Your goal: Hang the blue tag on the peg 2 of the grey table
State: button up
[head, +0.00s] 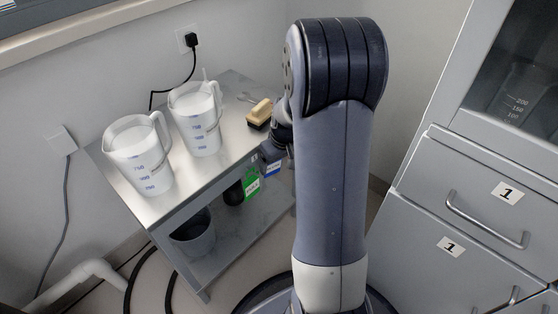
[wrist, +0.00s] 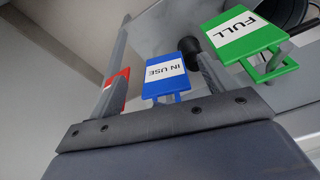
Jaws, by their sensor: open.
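The blue tag (head: 271,169), lettered IN USE, hangs at the right side of the grey table (head: 215,175). In the wrist view the blue tag (wrist: 166,76) lies between the two fingers of my gripper (wrist: 157,36), which are apart and not closed on it. In the head view my gripper is mostly hidden behind my arm, by the table's right edge. A green tag (wrist: 240,36), lettered FULL, is to the right of the blue one; it also shows in the head view (head: 251,186). A red tag (wrist: 122,88) is partly covered by the left finger. Peg numbers are not readable.
Two white jugs (head: 139,160) (head: 197,122) and a yellow-topped brush (head: 259,112) stand on the table top. A dark bucket (head: 193,236) is on the lower shelf. Grey drawers (head: 470,205) marked 1 stand at right.

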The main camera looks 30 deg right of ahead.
jog(key=shift+w+a, duration=0.15)
jog(key=shift+w, duration=0.15)
jog(key=p+v, duration=0.4)
jog(key=v, duration=0.7)
jog(key=shift+s, duration=0.2)
jog(key=shift+f, duration=0.15)
jog(key=b+x, duration=0.3)
jog(key=x, duration=0.7)
jog(key=shift+w+b, duration=0.15)
jog(key=shift+b, duration=0.2)
jog(key=shift+f, duration=0.2)
